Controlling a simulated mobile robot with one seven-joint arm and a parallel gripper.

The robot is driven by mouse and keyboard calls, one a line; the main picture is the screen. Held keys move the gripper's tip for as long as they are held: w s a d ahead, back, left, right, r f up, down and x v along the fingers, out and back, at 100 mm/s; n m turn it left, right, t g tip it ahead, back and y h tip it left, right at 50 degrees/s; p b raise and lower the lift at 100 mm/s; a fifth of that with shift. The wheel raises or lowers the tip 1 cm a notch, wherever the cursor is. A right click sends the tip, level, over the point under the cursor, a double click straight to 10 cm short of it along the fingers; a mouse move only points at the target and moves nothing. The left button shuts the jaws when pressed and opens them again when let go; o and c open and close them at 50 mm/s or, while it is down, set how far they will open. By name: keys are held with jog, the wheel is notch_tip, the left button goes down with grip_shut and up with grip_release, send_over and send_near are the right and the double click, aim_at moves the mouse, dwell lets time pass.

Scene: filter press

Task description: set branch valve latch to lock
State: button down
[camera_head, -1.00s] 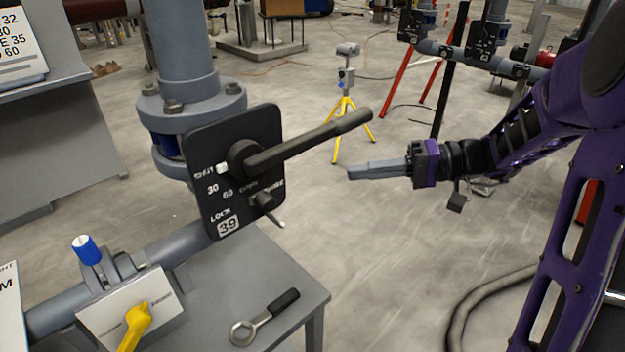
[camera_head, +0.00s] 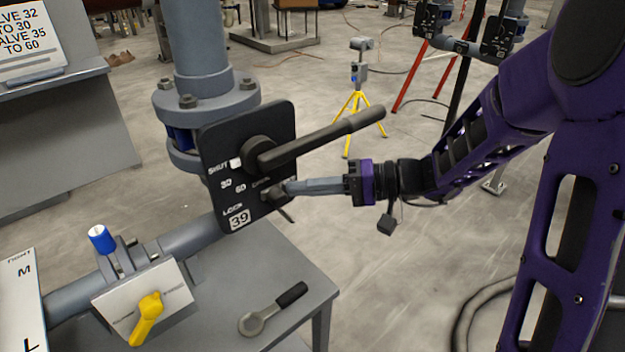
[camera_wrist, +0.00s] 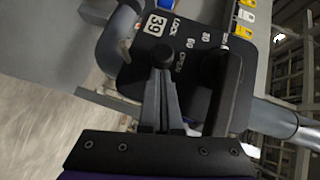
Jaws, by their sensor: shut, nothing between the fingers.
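The branch valve is a black plate (camera_head: 222,178) marked SHUT, 30, 60, OPEN and LOCK, with a tag 39, on a grey flanged pipe. A long black lever handle (camera_head: 325,140) reaches up and right from its hub. The small latch (camera_head: 284,212) sits low on the plate's right side, its thin lever pointing down and right. In the wrist view the round latch knob (camera_wrist: 162,56) is at the fingertips. My gripper (camera_head: 287,188) is shut and empty, its tips at the latch knob, below the long handle. Whether they touch it I cannot tell.
A yellow tripod (camera_head: 356,104) stands behind.

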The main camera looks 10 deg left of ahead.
jog(key=shift+s+a+b, duration=0.95)
jog(key=shift+s+a, duration=0.15)
jog(key=shift+s, duration=0.25)
jog(key=shift+w, duration=0.1)
jog(key=shift+w+d+r, duration=0.1)
jog(key=shift+w+d, duration=0.05)
jog(key=shift+w, duration=0.1)
jog(key=w+d+r, duration=0.1)
jog(key=w+d, duration=0.2)
jog(key=d, duration=0.1)
send_near(284, 196)
jog(key=w+d, duration=0.1)
jog(key=w+d+r, duration=0.1)
jog(key=w+d, duration=0.1)
jog(key=shift+w+d+b, duration=0.15)
jog(key=shift+d+b, duration=0.05)
jog(key=shift+b, duration=0.1)
